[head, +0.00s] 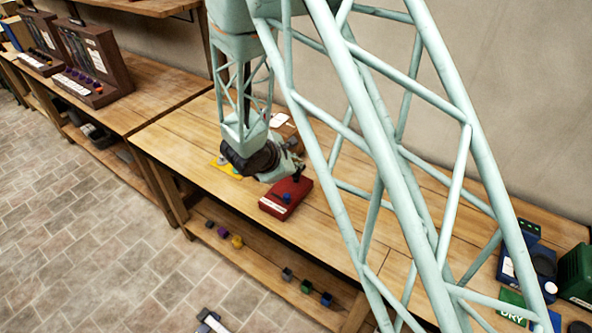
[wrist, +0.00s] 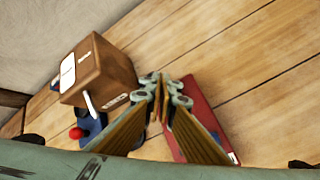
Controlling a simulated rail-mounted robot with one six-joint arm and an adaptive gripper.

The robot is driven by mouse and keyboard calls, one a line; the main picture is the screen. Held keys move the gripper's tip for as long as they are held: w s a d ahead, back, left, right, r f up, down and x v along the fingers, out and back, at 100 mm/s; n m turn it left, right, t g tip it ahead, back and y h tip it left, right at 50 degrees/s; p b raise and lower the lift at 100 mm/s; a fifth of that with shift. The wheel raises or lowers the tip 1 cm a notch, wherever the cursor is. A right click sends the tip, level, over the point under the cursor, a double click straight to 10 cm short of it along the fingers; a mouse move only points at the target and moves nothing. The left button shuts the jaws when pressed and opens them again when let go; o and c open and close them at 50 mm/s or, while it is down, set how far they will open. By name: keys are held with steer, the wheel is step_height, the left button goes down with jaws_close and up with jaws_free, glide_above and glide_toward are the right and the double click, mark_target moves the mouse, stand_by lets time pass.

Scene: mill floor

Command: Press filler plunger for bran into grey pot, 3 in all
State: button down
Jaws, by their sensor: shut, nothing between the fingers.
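My gripper (head: 297,174) is low over the bench in the head view, at the back end of a red box (head: 285,198) with a blue knob (head: 286,197) and a white label. In the wrist view my gripper (wrist: 164,80) is shut and empty, its fingers partly over the red box (wrist: 205,118). To its left stands a brown box (wrist: 105,72) with white labels and a white lever-like bar (wrist: 90,104). A blue part with a red knob (wrist: 76,132) is beside it. I cannot tell which one is the bran filler's plunger. I cannot make out a grey pot.
Small coloured pieces sit on the lower shelf (head: 262,258). Blue and green boxes (head: 576,275) and a green DRY sign (head: 510,305) are at the right. Brown racks (head: 92,62) stand at the left. Bench boards right of the red box look clear.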

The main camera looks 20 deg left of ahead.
steer(key=shift+r, duration=0.4)
steer(key=shift+r+p, duration=0.7)
steer(key=shift+r, duration=1.65)
steer(key=shift+r+p, duration=0.3)
steer(key=shift+p, duration=0.2)
stand_by(0.6)
